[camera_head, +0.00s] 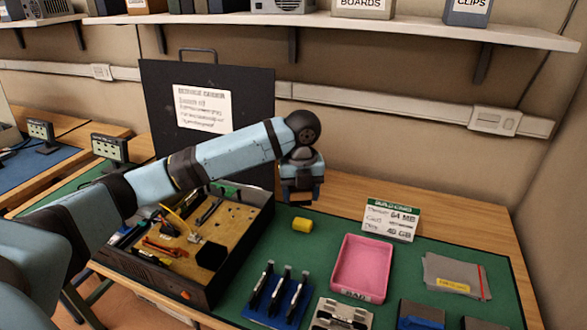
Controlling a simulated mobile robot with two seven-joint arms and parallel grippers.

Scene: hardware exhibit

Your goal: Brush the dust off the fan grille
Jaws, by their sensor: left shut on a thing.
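My left arm reaches in from the left, across the open black computer case (190,280). My left gripper (301,196) points down beyond the case's right rear corner, above the bench. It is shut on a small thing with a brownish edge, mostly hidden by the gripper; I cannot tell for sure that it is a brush. The case shows a tan board, coloured wires and a black block inside. My arm covers part of its left and rear. I cannot clearly pick out the fan grille or any dust. My right gripper is not in view.
On the green mat are a yellow block (302,225), a pink tray (361,270), a blue rack (277,304) of tools and a grey bag (453,276). A white sign (391,219) stands behind the tray. A black panel (207,115) stands behind the case.

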